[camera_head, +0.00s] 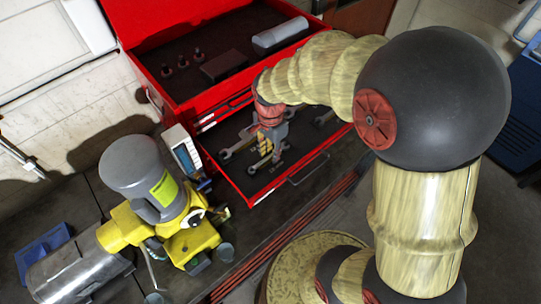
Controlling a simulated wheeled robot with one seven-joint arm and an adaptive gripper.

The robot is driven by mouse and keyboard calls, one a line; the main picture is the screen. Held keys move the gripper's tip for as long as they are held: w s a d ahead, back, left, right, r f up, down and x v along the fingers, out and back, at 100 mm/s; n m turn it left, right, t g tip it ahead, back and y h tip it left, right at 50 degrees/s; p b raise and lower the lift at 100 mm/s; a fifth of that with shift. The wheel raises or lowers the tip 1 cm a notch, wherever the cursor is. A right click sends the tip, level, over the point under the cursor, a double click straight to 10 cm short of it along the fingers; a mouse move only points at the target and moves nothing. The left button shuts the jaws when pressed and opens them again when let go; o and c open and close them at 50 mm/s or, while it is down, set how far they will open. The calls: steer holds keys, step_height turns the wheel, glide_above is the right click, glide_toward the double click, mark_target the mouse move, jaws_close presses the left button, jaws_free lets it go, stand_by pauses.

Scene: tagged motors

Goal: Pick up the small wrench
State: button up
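Several silver wrenches lie in the open red drawer (235,176). The small wrench (260,164) seems to be the short one nearest the drawer's front edge. A larger wrench (229,152) lies behind it to the left. My gripper (266,150) points down into the drawer, right over the small wrench and partly covering it. The fingers are small in this view and seen from above. I cannot tell whether they are open or shut, or whether they touch the wrench.
The red toolbox's top tray (215,85) behind holds small dark parts and a grey cylinder (280,35). A yellow and grey motor (150,195) stands to the left of the drawer. The drawer's walls and front handle (308,170) surround my gripper closely.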

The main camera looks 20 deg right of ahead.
jaws_close()
stand_by(0.6)
